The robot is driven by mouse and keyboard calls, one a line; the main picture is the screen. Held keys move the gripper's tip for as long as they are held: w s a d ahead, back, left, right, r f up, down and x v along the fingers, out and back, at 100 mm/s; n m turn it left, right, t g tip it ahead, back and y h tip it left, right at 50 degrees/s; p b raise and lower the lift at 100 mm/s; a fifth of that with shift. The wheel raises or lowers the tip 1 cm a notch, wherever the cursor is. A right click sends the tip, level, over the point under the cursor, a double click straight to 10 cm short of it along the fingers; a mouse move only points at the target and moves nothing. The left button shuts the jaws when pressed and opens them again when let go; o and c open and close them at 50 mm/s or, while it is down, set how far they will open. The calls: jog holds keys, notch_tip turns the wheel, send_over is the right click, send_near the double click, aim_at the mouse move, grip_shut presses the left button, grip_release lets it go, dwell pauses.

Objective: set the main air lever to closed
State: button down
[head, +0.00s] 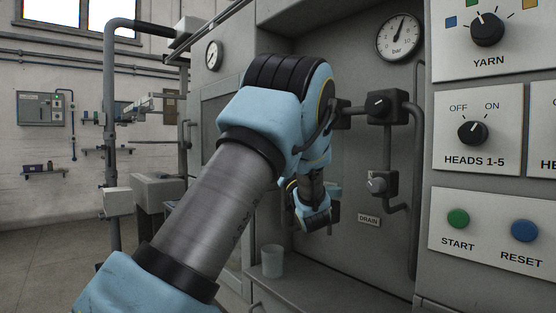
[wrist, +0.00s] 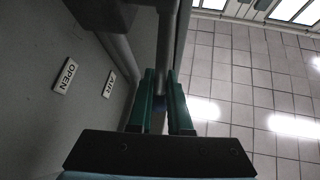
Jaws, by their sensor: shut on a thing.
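The main air lever (wrist: 167,45) is a grey bar in the wrist view, running down from the top edge to between my gripper's green fingers. My gripper (wrist: 160,85) is shut on it, one finger on each side. An OPEN label (wrist: 66,76) and an AIR label (wrist: 108,84) are on the grey panel to the left. In the head view my arm hides the lever and my fingertips. I cannot tell the lever's setting from these views.
A pressure gauge (head: 399,36), dark pipework (head: 418,150) and valve knobs (head: 377,184) are right of my arm, beside a DRAIN label (head: 369,220). Switch panels (head: 478,131) stand further right. A pale cup (head: 272,262) stands on the ledge below.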

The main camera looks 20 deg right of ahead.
jog(key=shift+s+d+r, duration=0.15)
jog(key=shift+d+r, duration=0.05)
jog(key=shift+r, duration=0.2)
jog(key=c, duration=0.9)
grip_release()
jog(key=shift+o, duration=0.4)
jog(key=shift+a+f, duration=0.1)
jog(key=shift+f, duration=0.1)
jog(key=shift+s+f, duration=0.2)
jog(key=shift+f, duration=0.05)
jog(key=b+v, duration=0.3)
jog(key=v, duration=0.7)
jog(key=shift+s, duration=0.15)
jog(key=shift+c, duration=0.3)
